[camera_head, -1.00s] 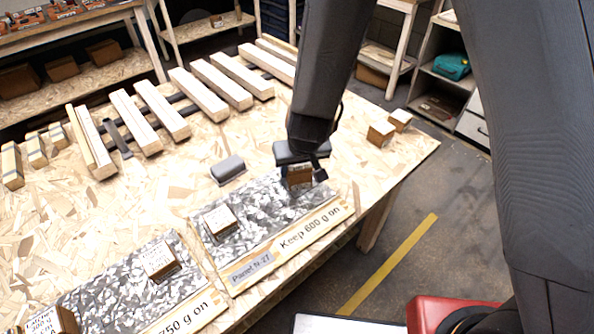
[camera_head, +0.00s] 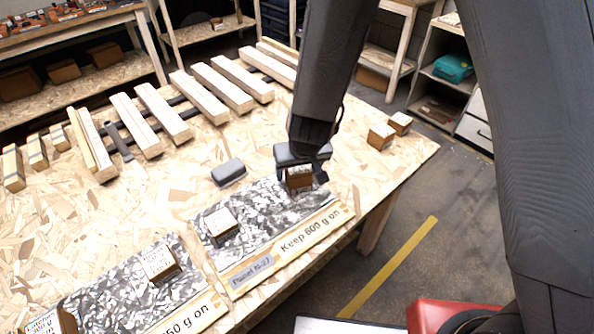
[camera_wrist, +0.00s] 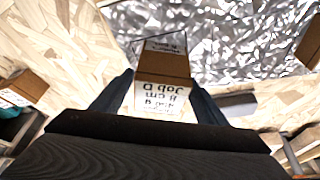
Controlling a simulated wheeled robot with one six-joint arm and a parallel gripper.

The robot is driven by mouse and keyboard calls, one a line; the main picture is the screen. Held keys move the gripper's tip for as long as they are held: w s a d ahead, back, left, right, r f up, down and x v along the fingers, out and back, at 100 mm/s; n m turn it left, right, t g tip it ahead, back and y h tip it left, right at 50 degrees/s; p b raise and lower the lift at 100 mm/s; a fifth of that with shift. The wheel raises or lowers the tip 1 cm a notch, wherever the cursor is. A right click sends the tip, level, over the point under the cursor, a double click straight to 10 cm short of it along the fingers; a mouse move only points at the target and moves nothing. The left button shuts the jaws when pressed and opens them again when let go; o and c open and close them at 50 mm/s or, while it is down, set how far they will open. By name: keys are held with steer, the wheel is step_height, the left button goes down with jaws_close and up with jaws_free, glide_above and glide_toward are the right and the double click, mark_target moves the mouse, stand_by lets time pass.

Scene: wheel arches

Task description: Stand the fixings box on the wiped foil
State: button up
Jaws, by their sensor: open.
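A small brown box (camera_head: 299,180) with a white label on top stands at the right end of the right-hand foil panel (camera_head: 270,205). In the wrist view the same box (camera_wrist: 162,66) is between my fingers, its label reading upside down, partly "Job D". My gripper (camera_head: 303,172) is open, low over the box, with one finger on each side; in the wrist view the fingers (camera_wrist: 160,84) look apart from it. Another labelled box (camera_head: 221,224) stands on the left part of that panel. I cannot read which box is the fixings box.
A second foil panel (camera_head: 110,298) at front left bears a labelled box (camera_head: 160,264); another box (camera_head: 52,322) is near its left end. A grey block (camera_head: 229,172) lies behind the panels. Two boxes (camera_head: 381,135) stand at the table's right corner. Wooden strips (camera_head: 200,98) lie behind.

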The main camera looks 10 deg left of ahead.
steer(key=p+v, duration=0.6)
steer(key=v, duration=0.5)
steer(key=shift+r, duration=0.2)
steer(key=shift+s, duration=0.1)
steer(key=s+d+r+m, duration=0.1)
steer(key=s+d+r, duration=0.1)
steer(key=d, duration=0.6)
steer(key=s+d+r+m+g+h, duration=0.1)
steer(key=s+d+r+m, duration=0.1)
steer(key=d+r, duration=0.3)
steer(key=s+d+r+m, duration=0.1)
steer(key=s+d+r, duration=0.2)
steer(key=d, duration=1)
steer(key=shift+r+m+g+h, duration=0.3)
steer(key=shift+r+g+h, duration=0.1)
steer(key=shift+r, duration=0.1)
step_height(320, 180, down, 7)
steer(key=b, duration=0.6)
steer(key=shift+f+g, duration=0.2)
steer(key=shift+g, duration=0.2)
